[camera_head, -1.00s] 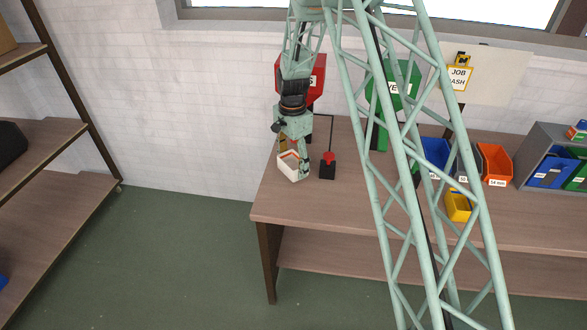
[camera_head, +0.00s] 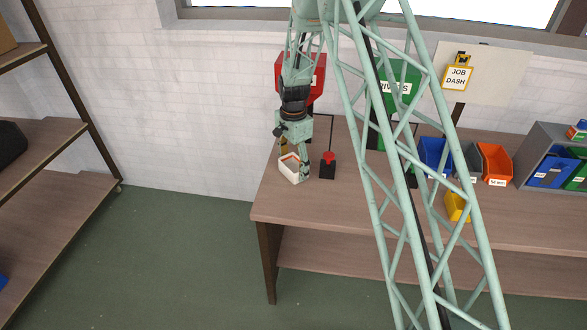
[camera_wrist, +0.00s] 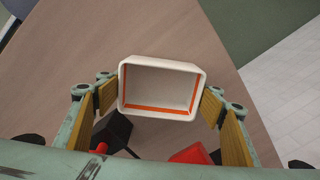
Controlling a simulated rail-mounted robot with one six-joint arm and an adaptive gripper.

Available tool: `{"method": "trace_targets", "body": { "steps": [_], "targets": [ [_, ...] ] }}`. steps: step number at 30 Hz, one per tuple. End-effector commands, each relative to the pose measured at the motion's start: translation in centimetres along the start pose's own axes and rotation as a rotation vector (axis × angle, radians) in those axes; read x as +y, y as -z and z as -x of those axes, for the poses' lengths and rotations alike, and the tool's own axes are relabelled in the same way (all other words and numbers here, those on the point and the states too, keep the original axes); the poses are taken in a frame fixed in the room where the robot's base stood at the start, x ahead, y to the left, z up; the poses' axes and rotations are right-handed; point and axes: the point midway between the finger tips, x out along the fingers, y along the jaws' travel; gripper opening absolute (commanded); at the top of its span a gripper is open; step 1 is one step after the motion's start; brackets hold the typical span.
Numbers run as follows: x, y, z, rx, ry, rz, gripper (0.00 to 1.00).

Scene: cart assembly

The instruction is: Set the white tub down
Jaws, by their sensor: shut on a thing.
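The white tub (camera_head: 288,172) has an orange line inside and is at the left end of the wooden workbench. It also shows in the wrist view, upright and open towards the camera (camera_wrist: 160,63), with nothing seen inside. My gripper (camera_head: 294,156) is above and around it. In the wrist view my gripper's two wood-coloured fingers (camera_wrist: 161,106) press on its left and right walls. The tub is at or just above the bench top; I cannot tell whether its base touches.
A black stand with a red top (camera_head: 328,165) stands close to the right of the tub. A red bin (camera_head: 290,68) is behind. Blue (camera_head: 434,153), orange (camera_head: 495,163) and yellow (camera_head: 457,206) bins sit further right. The bench's left edge is near; bench in front is clear.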

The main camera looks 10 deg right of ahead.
Motion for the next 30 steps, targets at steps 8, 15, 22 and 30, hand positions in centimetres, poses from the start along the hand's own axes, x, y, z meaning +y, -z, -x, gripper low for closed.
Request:
{"method": "trace_targets", "body": {
  "steps": [8, 15, 22, 30],
  "targets": [
    [-0.01, 0.01, -0.35, 0.000, 0.001, 0.000, 0.51],
    [0.00, 0.00, -0.63, 0.000, 0.000, 0.000, 0.51],
    [0.00, 0.00, -0.63, 0.000, 0.000, 0.000, 0.76],
    [0.00, 0.00, -0.62, 0.000, 0.000, 0.000, 0.76]
  ]
}}
